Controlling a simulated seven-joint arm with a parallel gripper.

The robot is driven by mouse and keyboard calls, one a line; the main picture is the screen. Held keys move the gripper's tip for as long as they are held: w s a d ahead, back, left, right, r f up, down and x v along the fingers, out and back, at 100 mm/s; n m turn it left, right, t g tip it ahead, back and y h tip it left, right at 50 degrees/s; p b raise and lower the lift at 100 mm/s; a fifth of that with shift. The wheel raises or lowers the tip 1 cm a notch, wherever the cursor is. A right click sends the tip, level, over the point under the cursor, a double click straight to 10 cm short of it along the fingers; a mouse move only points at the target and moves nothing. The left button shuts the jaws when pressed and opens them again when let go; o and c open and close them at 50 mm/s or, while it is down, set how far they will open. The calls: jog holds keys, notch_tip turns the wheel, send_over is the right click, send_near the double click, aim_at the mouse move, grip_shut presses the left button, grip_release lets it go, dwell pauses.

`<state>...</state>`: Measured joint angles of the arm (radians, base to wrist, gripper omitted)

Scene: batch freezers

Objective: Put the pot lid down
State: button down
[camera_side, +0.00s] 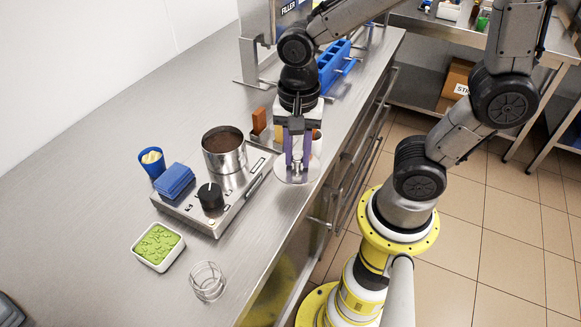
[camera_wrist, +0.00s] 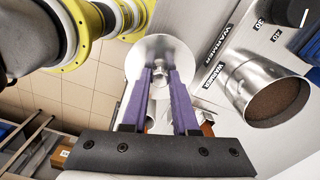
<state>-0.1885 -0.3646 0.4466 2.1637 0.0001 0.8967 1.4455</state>
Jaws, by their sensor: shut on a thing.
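The pot lid (camera_side: 284,174) is a round silver disc with a small metal knob. My gripper (camera_side: 297,168) has purple fingers and is shut on the knob, pointing down. The lid is at the front edge of the steel counter, right of the warmer; I cannot tell whether it touches the counter. In the wrist view the lid (camera_wrist: 150,52) lies beyond my fingertips (camera_wrist: 160,75). The steel pot (camera_side: 225,160) stands open on the warmer (camera_side: 234,205), with dark brown contents; it also shows in the wrist view (camera_wrist: 245,88).
A blue folded cloth (camera_side: 174,180) and a black knob (camera_side: 210,196) are on the warmer. A brown block (camera_side: 259,120) stands behind.

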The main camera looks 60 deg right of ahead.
aim_at(290, 169)
jog(key=shift+w+f, duration=0.45)
jog(key=shift+f, duration=0.05)
jog(key=shift+w+a+f, duration=0.1)
jog(key=shift+w+f, duration=0.05)
jog(key=shift+f, duration=0.75)
jog(key=shift+w+f, duration=0.15)
jog(key=shift+f, duration=0.75)
jog(key=shift+f, duration=0.1)
jog(key=c, duration=0.7)
grip_release()
jog(key=shift+f, duration=0.1)
